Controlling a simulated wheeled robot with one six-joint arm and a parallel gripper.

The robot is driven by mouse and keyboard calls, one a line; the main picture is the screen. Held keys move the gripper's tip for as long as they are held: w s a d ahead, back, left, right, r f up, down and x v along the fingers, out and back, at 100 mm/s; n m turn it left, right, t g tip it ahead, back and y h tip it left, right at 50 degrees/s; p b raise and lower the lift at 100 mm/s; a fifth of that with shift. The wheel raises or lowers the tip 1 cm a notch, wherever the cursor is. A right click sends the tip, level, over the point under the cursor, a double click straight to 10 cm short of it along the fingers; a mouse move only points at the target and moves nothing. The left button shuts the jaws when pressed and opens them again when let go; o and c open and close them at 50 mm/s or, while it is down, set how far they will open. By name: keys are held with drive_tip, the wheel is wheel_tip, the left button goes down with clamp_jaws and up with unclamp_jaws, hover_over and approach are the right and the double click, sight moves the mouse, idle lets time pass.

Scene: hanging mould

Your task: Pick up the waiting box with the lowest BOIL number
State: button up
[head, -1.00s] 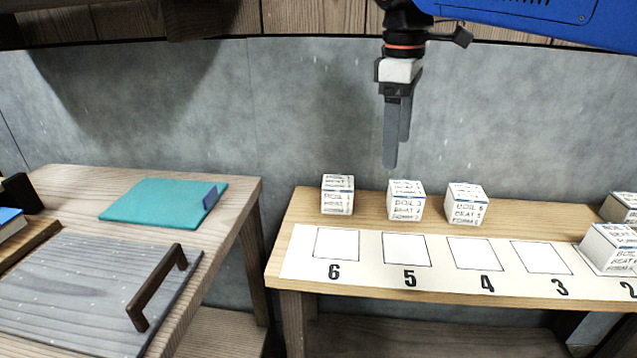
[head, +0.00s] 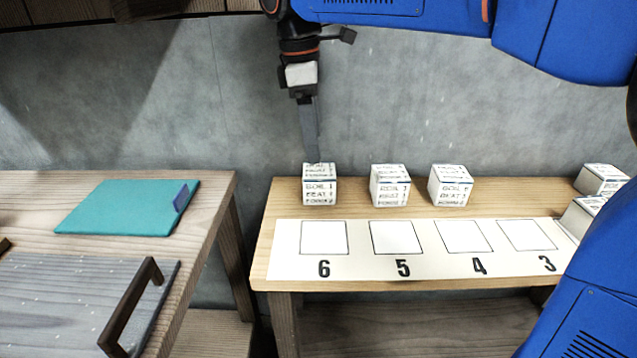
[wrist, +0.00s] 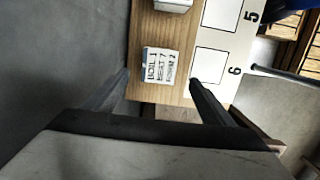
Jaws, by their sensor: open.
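Three white printed boxes stand in a row at the back of the wooden table. The left box (head: 320,188) shows BOIL 1 in the wrist view (wrist: 159,65). The middle box (head: 389,187) and the right box (head: 450,187) have lettering too small to read surely now; the middle one looked like BOIL 3 earlier. My gripper (head: 317,160) points down above or just behind the left box. In the wrist view its open fingers (wrist: 158,82) lie either side of that box, with nothing held. Whether the fingertips touch the box cannot be told.
A white strip (head: 360,268) with numbered empty squares lies in front of the boxes. More boxes (head: 600,180) stand at the right, partly behind my arm. A left table holds a teal board (head: 125,208) and a grey board with a handle (head: 140,300). A grey wall stands behind.

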sight(319, 169)
drive_tip(key=shift+w+d+f, duration=0.1)
drive_tip(key=shift+d+f, duration=0.1)
drive_tip(key=shift+f, duration=1.25)
drive_tip(key=shift+s+d+f, duration=0.1)
drive_tip(key=shift+d+f, duration=0.15)
drive_tip(key=shift+f, duration=1.15)
drive_tip(key=shift+w+d+f, duration=0.1)
drive_tip(key=shift+d+f, duration=0.1)
drive_tip(key=shift+f, duration=1.25)
drive_tip(key=c, duration=1.3)
drive_tip(key=shift+o, duration=0.2)
drive_tip(key=shift+r, duration=0.1)
